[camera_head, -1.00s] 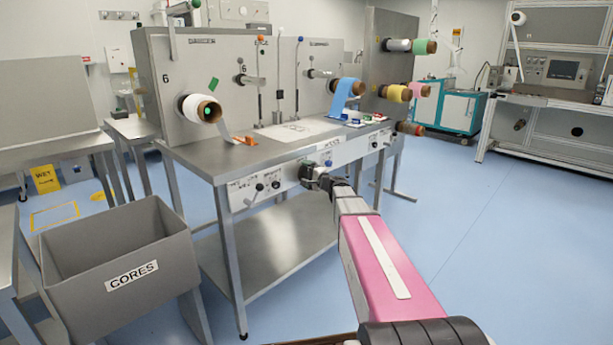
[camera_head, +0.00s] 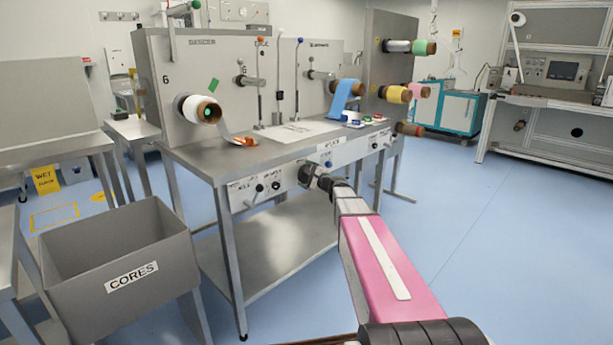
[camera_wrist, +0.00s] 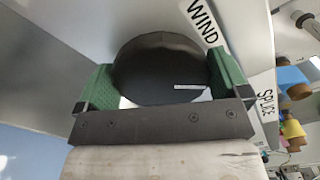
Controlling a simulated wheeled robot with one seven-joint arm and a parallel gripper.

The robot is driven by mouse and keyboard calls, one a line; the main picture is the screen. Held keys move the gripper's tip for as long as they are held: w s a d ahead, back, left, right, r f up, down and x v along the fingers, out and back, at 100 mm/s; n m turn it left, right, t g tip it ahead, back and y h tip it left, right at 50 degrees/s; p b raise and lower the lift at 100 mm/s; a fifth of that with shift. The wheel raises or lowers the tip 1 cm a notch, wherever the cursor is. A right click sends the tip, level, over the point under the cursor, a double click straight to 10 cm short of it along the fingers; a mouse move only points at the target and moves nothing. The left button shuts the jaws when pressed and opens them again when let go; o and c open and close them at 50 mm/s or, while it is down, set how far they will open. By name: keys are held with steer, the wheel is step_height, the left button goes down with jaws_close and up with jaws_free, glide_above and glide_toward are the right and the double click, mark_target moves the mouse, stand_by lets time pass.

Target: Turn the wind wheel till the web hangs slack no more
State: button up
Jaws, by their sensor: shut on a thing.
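The wind wheel (camera_wrist: 155,65) is a dark round knob with a short white mark, beside a WIND label (camera_wrist: 202,20) in the wrist view. My gripper (camera_wrist: 162,82) is shut on it, with a green pad on each side. In the head view my gripper (camera_head: 314,178) is at the table's front panel and hides the wheel. A blue web (camera_head: 343,98) hangs from the right roll.
More small knobs (camera_head: 268,187) sit on the front panel to the left. A grey CORES bin (camera_head: 135,283) stands at the lower left. The blue floor on the right is clear.

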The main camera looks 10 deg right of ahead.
steer(key=o, duration=0.6)
steer(key=shift+c, duration=0.2)
steer(key=shift+s+d, duration=0.1)
steer(key=v, duration=1)
steer(key=shift+s+d, duration=0.15)
steer(key=shift+s, duration=0.1)
